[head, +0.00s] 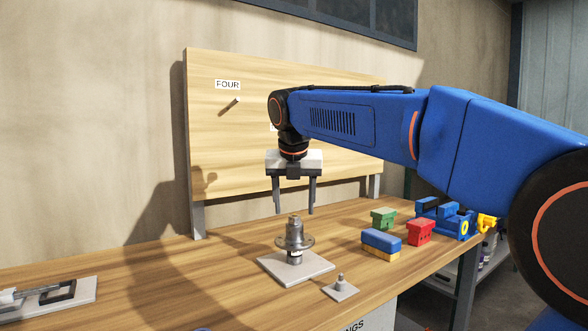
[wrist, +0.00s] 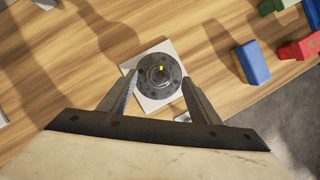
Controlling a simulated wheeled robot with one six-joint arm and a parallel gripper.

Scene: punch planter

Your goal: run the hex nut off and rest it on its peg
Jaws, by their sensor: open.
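A grey metal hub with a round flange (head: 294,241) stands upright on a pale square plate (head: 268,268). The hex nut seems to be the narrower grey piece (head: 294,225) at its top; its outline is too small to be sure. In the wrist view, the flange (wrist: 147,82) shows a ring of holes and a yellow mark near its centre. My gripper (head: 295,212) is open and empty, pointing down just above the hub. In the wrist view, its fingers (wrist: 160,78) lie on either side of the hub. A small plate with a short peg (head: 340,284) stands in front right of it.
A wooden board with a FOUR label and a slanted peg (head: 230,105) stands behind. Blue (head: 381,240), red (head: 420,232) and green (head: 383,218) blocks lie to the right. A metal fixture (head: 45,296) lies at far left. The bench between it and the hub is clear.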

